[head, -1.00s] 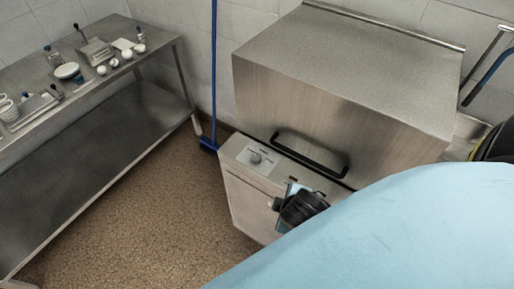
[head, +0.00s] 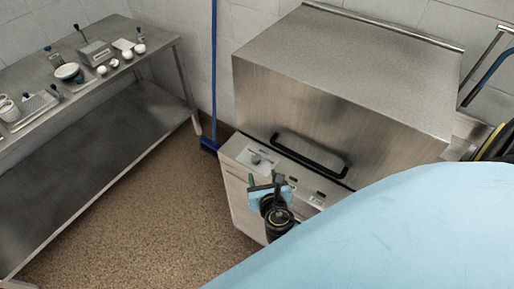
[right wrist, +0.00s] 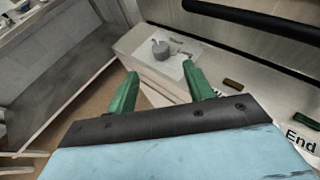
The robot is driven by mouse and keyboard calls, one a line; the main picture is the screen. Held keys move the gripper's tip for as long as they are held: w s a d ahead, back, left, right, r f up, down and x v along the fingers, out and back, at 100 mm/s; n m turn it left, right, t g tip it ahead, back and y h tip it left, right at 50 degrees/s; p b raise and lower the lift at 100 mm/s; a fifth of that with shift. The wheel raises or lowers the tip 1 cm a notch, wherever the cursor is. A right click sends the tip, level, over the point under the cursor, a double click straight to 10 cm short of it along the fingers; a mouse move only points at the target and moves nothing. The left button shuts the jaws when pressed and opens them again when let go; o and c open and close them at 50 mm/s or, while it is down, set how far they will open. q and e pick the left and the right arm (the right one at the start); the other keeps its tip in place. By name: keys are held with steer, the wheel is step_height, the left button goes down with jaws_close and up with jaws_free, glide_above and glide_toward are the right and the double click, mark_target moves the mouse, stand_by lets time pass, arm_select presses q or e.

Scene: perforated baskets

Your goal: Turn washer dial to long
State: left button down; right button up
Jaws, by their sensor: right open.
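The washer (head: 300,105) is a steel machine with a boxy hood and a black bar handle. Its dial (head: 257,159) is a small grey knob on a pale plate at the left end of the front ledge. In the right wrist view the dial (right wrist: 161,47) shows beyond the fingers, its pointer setting too small to read. My right gripper (head: 266,183) is in front of the ledge, just below and right of the dial. Its green fingers (right wrist: 162,92) are apart with nothing between them, and do not touch the dial. My left gripper does not show.
The black handle (head: 309,156) runs along the hood just above the ledge. Small dark buttons (right wrist: 233,85) lie right of the dial. A steel table (head: 100,75) with dishes stands at left, and a blue pole (head: 213,75) stands behind. The floor between is clear.

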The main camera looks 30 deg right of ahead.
mark_target(257, 158)
steer(key=b+x, duration=0.1)
steer(key=x, duration=0.9)
steer(key=shift+w+d+f, duration=0.15)
steer(key=shift+w, duration=0.05)
steer(key=c, duration=1)
